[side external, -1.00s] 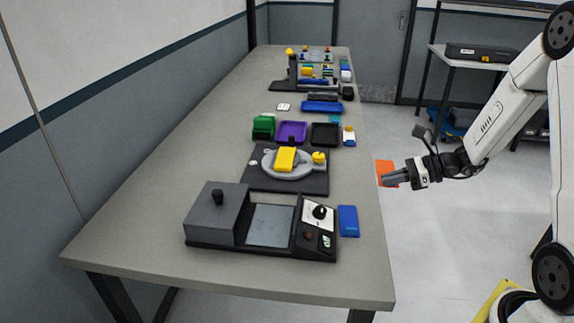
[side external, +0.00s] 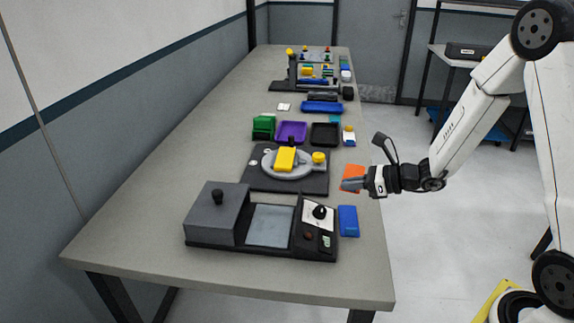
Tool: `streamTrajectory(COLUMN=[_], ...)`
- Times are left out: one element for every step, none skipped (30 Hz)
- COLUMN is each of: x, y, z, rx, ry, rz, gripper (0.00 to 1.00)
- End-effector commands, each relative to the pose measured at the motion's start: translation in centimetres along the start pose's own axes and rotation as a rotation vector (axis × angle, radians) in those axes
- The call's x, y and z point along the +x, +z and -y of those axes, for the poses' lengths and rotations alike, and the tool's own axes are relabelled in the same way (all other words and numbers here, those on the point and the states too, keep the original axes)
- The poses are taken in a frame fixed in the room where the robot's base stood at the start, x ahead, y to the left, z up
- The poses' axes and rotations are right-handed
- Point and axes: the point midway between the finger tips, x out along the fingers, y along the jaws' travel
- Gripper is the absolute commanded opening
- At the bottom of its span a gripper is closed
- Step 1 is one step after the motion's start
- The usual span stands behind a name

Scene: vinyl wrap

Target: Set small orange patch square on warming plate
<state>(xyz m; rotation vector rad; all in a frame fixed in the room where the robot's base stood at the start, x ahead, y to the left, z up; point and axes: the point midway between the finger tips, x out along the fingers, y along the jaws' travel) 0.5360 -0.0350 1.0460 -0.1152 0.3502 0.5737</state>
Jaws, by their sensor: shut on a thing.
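The small orange patch (side external: 352,173) is a thin, flat piece held at the tip of my gripper (side external: 355,184), which is shut on it. The gripper hides part of the patch. Gripper and patch are at the right side of the table, above and to the right of the warming plate (side external: 269,226) in the picture. The warming plate is a bare grey square set in a dark unit (side external: 262,250) near the front of the table. Nothing lies on it.
A grey block with a black knob (side external: 216,213) stands left of the plate. A control panel (side external: 319,216) and a blue block (side external: 348,221) are to its right. A dark board with a grey ring and yellow block (side external: 286,159) lies behind. The table's front left is clear.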

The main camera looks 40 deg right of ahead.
Motion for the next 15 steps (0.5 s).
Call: streamTrajectory(x=[0.6, 0.9, 1.2, 1.5, 1.7, 1.9, 2.0, 2.2, 2.3, 2.4, 2.5, 2.6, 2.6, 2.6, 2.7], y=[0.1, 0.1, 0.1, 0.1, 0.1, 0.1, 0.1, 0.1, 0.0, 0.0, 0.0, 0.0, 0.0, 0.0, 0.0], z=[-0.6, -0.8, -1.1, -1.3, -1.6, -1.8, -1.9, -2.1, -2.2, -2.3, -2.4, -2.5, -2.5, -2.5, -2.6], rx=[0.005, 0.009, 0.014, 0.017, 0.02, 0.025, 0.028, 0.03, 0.033, 0.034, 0.035, 0.037, 0.037, 0.038, 0.039], ry=[-0.007, -0.015, -0.024, -0.032, -0.037, -0.044, -0.05, -0.054, -0.06, -0.062, -0.065, -0.068, -0.07, -0.071, -0.072], rz=[-0.004, -0.007, -0.009, -0.011, -0.014, -0.018, -0.02, -0.022, -0.024, -0.025, -0.026, -0.027, -0.028, -0.029, -0.03], gripper=[0.0, 0.0, 0.0, 0.0, 0.0, 0.0, 0.0, 0.0, 0.0, 0.0, 0.0, 0.0, 0.0, 0.0, 0.0])
